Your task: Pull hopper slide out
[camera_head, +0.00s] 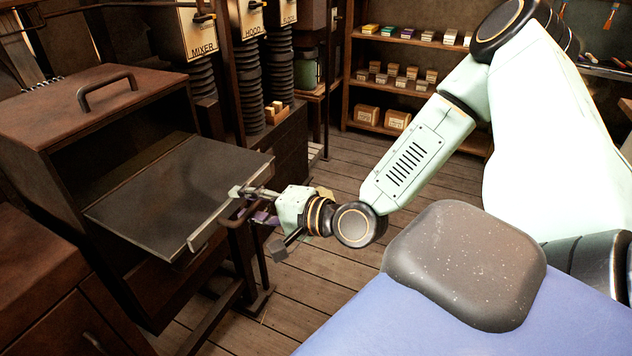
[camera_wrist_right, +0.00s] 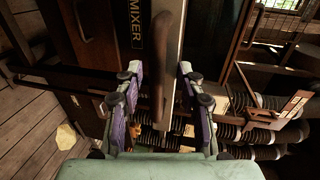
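The hopper slide (camera_head: 172,190) is a flat dark grey plate that sticks out of the front of a brown metal hopper box (camera_head: 50,120). A brown curved handle (camera_head: 236,217) sits on its pale front edge. My right gripper (camera_head: 254,203) is at this handle, coming from the right. In the right wrist view, the handle (camera_wrist_right: 166,70) runs between the two purple-padded fingers of the gripper (camera_wrist_right: 160,110), with a gap showing on both sides. The fingers are apart, not closed on it. My left gripper is not in the head view.
A bar handle (camera_head: 107,90) is on top of the hopper box. Labelled boxes with black bellows (camera_head: 201,80) stand behind it. Shelves with small boxes (camera_head: 397,75) are at the back. Plank floor (camera_head: 330,270) is clear below my right arm.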

